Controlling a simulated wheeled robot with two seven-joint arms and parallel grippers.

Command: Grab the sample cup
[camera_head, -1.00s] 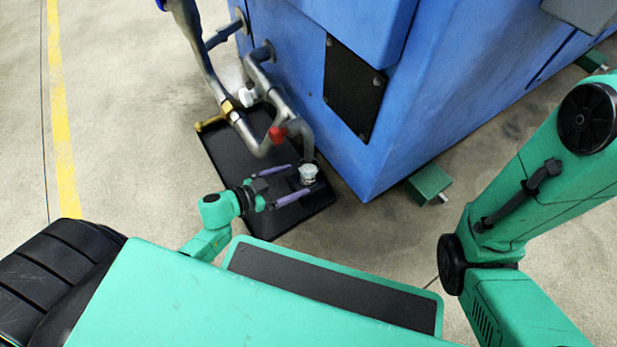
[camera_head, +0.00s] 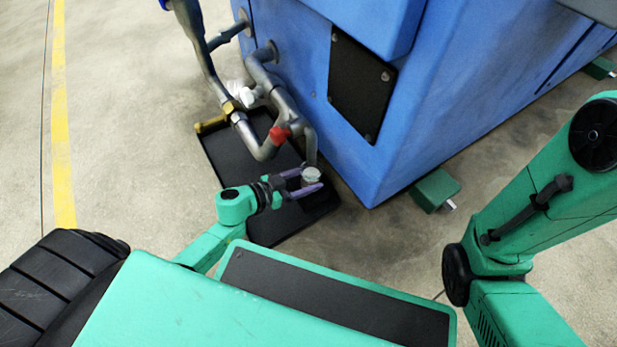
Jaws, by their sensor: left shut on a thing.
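The sample cup (camera_head: 311,175) is a small, pale, round cup near the lower end of the grey outlet pipe (camera_head: 309,146), above the black drip tray (camera_head: 265,229). My left gripper (camera_head: 309,180) reaches in from the lower left with its purple fingers on either side of the cup and is shut on it. The cup's lower part is hidden by the near finger. I cannot tell whether the cup touches the pipe or what holds it from below. My right gripper is out of view; only part of my right arm shows at the right.
The blue machine (camera_head: 440,110) stands just behind and right of the cup. Grey pipes with a red valve handle (camera_head: 280,135) and a brass fitting (camera_head: 211,125) stand close above the tray. A green foot (camera_head: 435,190) juts out at the machine's base. Floor is clear at left.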

